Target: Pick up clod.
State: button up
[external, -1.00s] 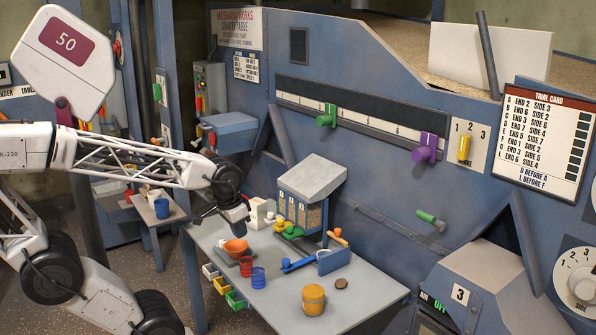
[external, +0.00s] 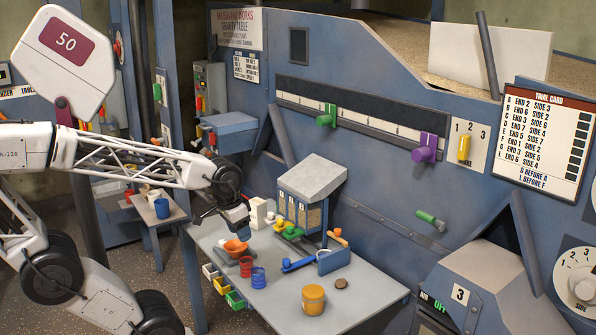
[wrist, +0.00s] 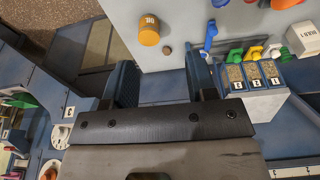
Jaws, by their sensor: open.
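The clod (external: 341,283) is a small brown lump on the grey table, near its right front part, just right of the orange-yellow bucket. In the wrist view the clod (wrist: 167,49) lies on the table beside the bucket, beyond my fingertips and roughly between their lines. My gripper (external: 240,222) is above the far left part of the table, near the orange bowl, well away from the clod. In the wrist view my gripper (wrist: 163,82) shows two blue fingers spread apart with nothing held between them.
The orange-yellow bucket (external: 313,300) stands close to the clod. Red (external: 246,267) and blue (external: 258,278) cups, an orange bowl (external: 236,248) and a hopper box (external: 311,178) stand on the table. A blue scoop (external: 298,265) lies near the middle.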

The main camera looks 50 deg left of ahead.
dwell(0.3)
jog(key=n+g, duration=0.2)
jog(key=n, duration=0.4)
send_over(340, 283)
jog(key=f, duration=2.5)
jog(key=shift+s+a, duration=0.2)
jog(key=shift+s, duration=0.1)
jog(key=shift+w+f, duration=0.1)
jog(key=shift+f, duration=0.1)
jog(key=shift+f, duration=0.1)
jog(key=shift+d+f, duration=0.1)
jog(key=shift+f, duration=1.1)
